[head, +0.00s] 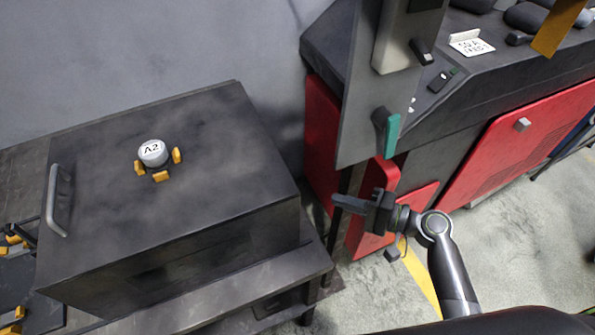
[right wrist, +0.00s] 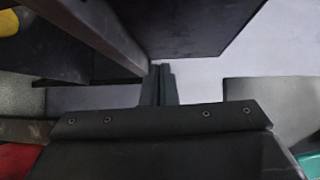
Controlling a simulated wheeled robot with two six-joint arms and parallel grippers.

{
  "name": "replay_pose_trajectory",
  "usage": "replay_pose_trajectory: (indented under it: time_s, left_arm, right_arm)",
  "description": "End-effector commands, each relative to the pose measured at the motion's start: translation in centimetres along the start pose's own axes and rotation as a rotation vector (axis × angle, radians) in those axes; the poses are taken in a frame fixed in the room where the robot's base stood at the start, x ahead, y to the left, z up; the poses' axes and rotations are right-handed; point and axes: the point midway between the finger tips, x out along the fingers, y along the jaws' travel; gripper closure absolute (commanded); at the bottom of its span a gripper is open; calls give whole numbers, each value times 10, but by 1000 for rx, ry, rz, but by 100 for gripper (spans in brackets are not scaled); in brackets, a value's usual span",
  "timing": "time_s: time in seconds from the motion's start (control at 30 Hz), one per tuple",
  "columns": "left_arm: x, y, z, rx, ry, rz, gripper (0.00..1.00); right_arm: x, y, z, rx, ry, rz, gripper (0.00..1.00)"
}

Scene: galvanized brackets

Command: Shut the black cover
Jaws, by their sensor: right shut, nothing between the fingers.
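The black cover (head: 215,130) shows in the head view as the broad, flat dark top of a box on a bench at the left. A grey bar handle (head: 56,200) is on its left side. Its top lies flat over the box front; whether any gap is left under it I cannot tell. My right gripper (head: 345,204) is shut and empty, to the right of the box and apart from it. In the right wrist view its closed fingers (right wrist: 159,85) point ahead, with dark surfaces beyond. My left gripper is not in view.
A white round piece marked A2 (head: 152,153) sits on the cover among yellow blocks (head: 161,176). A grey upright panel with a green handle (head: 391,135) stands behind my right gripper. A red and black cabinet (head: 530,135) is at the right. Open floor (head: 500,245) lies before it.

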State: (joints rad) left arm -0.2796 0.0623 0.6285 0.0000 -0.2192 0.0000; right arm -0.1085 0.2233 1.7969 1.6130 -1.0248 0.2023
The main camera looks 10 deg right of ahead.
Motion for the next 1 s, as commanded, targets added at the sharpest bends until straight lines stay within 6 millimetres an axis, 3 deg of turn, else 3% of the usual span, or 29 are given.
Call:
replay_pose_trajectory:
  time_s: [0.03,0.1,0.2,0.37,0.8,1.0]
  left_arm:
    - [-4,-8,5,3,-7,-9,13]
    - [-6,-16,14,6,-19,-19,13]
    - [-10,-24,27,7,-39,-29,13]
    - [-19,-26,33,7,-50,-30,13]
    - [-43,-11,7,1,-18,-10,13]
    - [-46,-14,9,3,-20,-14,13]
  right_arm:
    - [0,-20,5,-8,-29,-38,100]
    - [0,-36,11,-11,-56,-75,100]
    - [3,-46,14,-12,-74,-96,100]
    - [20,-50,15,-9,-73,-101,100]
    - [88,-55,20,-10,-72,-97,100]
    - [99,-53,21,-11,-72,-95,100]
